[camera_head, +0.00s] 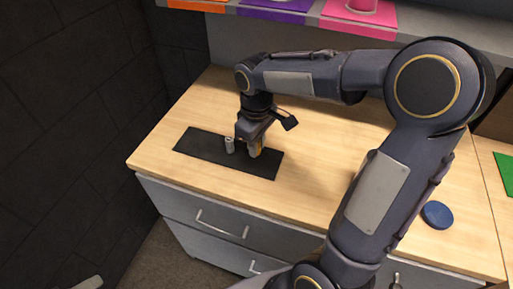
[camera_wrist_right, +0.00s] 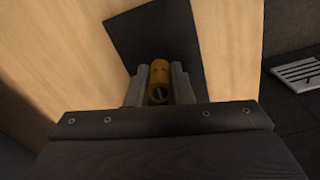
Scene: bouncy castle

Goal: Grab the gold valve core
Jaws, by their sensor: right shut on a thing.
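The gold valve core (camera_wrist_right: 159,80) is a small gold cylinder with a dark opening in its end, between the two fingers of my right gripper (camera_wrist_right: 159,88) in the right wrist view. In the head view the right gripper (camera_head: 248,146) points down over a black mat (camera_head: 205,146), shut on the gold valve core (camera_head: 256,149), which is partly hidden by the fingers. Whether the core touches the mat I cannot tell. My left gripper is not in view.
The mat lies on a wooden counter (camera_head: 160,150) above grey drawers (camera_head: 210,215). A blue disc (camera_head: 437,214) lies at the right. A shelf at the back holds orange, purple and pink (camera_head: 350,23) mats. The counter's left part is clear.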

